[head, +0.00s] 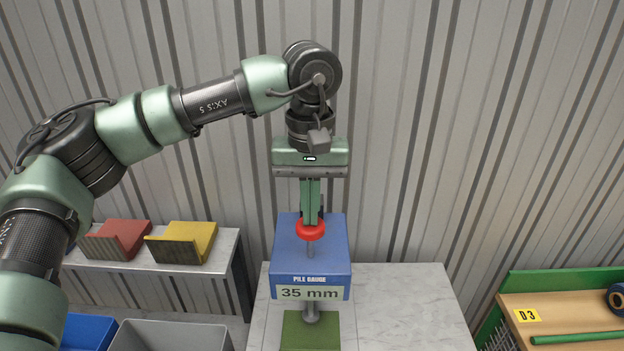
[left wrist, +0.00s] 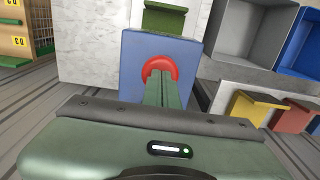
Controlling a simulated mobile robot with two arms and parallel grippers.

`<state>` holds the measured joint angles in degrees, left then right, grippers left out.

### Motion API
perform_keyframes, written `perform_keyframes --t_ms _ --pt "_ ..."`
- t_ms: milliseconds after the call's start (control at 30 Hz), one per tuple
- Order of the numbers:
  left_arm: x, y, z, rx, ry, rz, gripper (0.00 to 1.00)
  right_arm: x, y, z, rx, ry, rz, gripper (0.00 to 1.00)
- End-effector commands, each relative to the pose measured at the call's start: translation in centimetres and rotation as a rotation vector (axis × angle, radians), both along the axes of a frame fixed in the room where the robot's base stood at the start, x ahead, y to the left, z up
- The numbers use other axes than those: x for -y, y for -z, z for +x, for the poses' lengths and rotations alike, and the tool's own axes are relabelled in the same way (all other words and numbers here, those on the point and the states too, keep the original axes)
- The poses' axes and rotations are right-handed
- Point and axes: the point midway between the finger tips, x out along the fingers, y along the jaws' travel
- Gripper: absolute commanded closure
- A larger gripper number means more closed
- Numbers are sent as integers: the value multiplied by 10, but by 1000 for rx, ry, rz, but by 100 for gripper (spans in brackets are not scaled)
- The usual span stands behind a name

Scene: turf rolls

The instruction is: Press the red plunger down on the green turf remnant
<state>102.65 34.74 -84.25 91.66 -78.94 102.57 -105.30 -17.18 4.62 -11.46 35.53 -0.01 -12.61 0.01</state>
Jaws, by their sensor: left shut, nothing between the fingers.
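The red plunger (head: 310,232) is a round red knob on a thin metal stem on top of the blue pile gauge (head: 293,257). The gauge's front reads "PILE GAUGE" and "35 mm". The green turf remnant (head: 297,333) lies below the gauge on the pale table, with a grey metal foot over it. My left gripper (head: 311,222) is shut and empty, pointing down with its fingertips at the red knob. The left wrist view also shows the fingers over the red knob (left wrist: 162,66). Whether they touch it I cannot tell. My right gripper is not in view.
A grey shelf at the left holds a red holder (head: 117,240) and a yellow holder (head: 183,243). A grey bin (head: 170,336) and a blue bin (head: 86,332) stand below. A wooden cart (head: 560,317) marked D3 is at the right. The table right of the gauge is clear.

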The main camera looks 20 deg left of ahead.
Motion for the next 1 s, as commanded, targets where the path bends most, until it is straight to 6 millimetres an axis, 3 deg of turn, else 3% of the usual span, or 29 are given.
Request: perform_keyframes --t_ms 33,1000 --pt "0 -12 0 0 0 0 100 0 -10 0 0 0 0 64" --pt "0 -129 1 2 -1 0 100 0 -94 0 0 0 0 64"
